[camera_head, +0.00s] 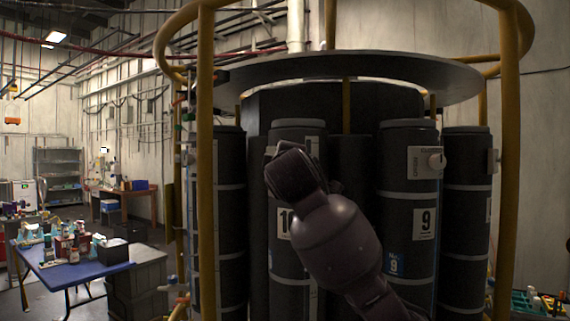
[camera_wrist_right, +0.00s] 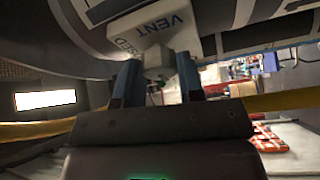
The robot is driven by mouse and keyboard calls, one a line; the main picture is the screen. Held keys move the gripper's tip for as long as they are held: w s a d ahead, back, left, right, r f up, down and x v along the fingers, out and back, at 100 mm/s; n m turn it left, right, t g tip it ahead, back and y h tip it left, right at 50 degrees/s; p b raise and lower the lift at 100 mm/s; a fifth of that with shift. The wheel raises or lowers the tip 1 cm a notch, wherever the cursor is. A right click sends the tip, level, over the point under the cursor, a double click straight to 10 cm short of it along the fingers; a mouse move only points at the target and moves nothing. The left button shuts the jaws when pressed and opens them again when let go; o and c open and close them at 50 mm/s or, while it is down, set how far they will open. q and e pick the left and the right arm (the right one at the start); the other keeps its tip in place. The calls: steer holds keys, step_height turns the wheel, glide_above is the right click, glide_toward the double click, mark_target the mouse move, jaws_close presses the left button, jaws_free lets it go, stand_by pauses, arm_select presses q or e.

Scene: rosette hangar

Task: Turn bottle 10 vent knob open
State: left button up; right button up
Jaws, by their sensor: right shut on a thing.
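Bottle 10 (camera_head: 297,133) is a tall dark cylinder with pale bands in the rack; my right arm covers much of its front, including part of its number label. Its vent knob (camera_wrist_right: 157,61) is pale, on a white panel (camera_wrist_right: 145,30) reading VENT, in the right wrist view. My right gripper (camera_wrist_right: 159,76) has its two blue fingers on either side of the knob and is shut on it. In the head view the knob and fingertips are hidden behind my right wrist. The knob's exact angle is hard to tell. My left gripper is not in view.
Bottle 9 (camera_head: 407,195) stands right of bottle 10 with its own white vent knob (camera_head: 436,161). A yellow post (camera_head: 206,190) and another yellow post (camera_head: 509,170) flank the rack, under a wide grey disc (camera_head: 350,66). A blue table (camera_head: 82,269) with items stands at left.

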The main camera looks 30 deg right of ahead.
stand_by(0.3)
steer(key=o, duration=0.9)
steer(key=b+v, duration=0.2)
steer(key=v, duration=0.8)
steer(key=shift+s+a, duration=0.15)
steer(key=shift+s, duration=0.25)
